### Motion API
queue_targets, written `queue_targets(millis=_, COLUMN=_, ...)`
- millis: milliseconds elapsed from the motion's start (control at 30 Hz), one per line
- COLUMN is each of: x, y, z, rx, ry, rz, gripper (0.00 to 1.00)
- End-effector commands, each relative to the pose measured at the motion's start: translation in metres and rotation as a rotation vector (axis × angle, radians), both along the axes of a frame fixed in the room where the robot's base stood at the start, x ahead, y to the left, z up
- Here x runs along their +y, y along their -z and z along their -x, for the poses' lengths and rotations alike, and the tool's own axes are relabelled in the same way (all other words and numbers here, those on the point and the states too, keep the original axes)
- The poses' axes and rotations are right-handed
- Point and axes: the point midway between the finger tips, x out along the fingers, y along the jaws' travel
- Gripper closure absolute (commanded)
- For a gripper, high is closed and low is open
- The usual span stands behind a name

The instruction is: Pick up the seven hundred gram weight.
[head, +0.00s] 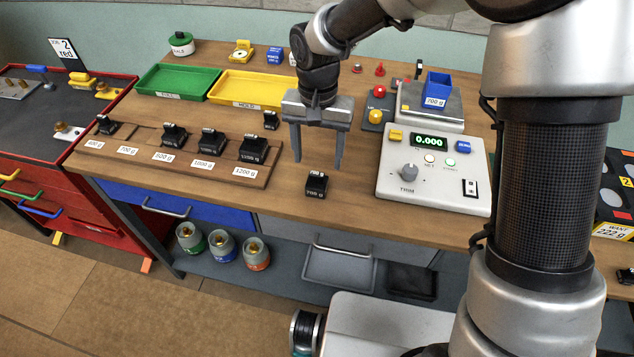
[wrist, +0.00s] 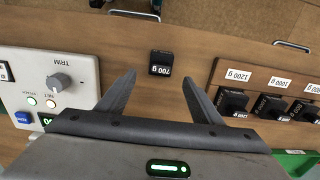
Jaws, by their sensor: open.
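The seven hundred gram weight (head: 316,185) is a small black block with a knob on top and a white label reading 700 g. It stands alone on the wooden bench near its front edge, right of the weight rack. It also shows in the wrist view (wrist: 161,63), ahead of the fingers. My gripper (head: 317,163) is open and empty, its fingers pointing down above the bench, a little behind the weight. In the wrist view my gripper (wrist: 158,85) has its fingers spread wide, with the weight between their lines and untouched.
A wooden rack (head: 272,172) holds several black weights; its 700 g place looks empty. A white scale console (head: 432,170) stands to the right, with a blue bin (head: 437,87) on the pan behind it. Green (head: 176,82) and yellow (head: 246,90) trays lie behind. Bench around the weight is clear.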

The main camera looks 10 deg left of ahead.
Motion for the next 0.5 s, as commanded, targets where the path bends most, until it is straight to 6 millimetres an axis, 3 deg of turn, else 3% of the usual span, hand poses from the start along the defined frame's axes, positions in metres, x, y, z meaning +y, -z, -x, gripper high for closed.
queue_targets(millis=233, x=0.0, y=0.018, z=0.002, rx=0.001, ry=0.0, rz=0.001, gripper=0.4)
queue_targets(millis=500, x=0.001, y=0.056, z=0.006, rx=0.001, ry=0.0, rz=0.001, gripper=0.4)
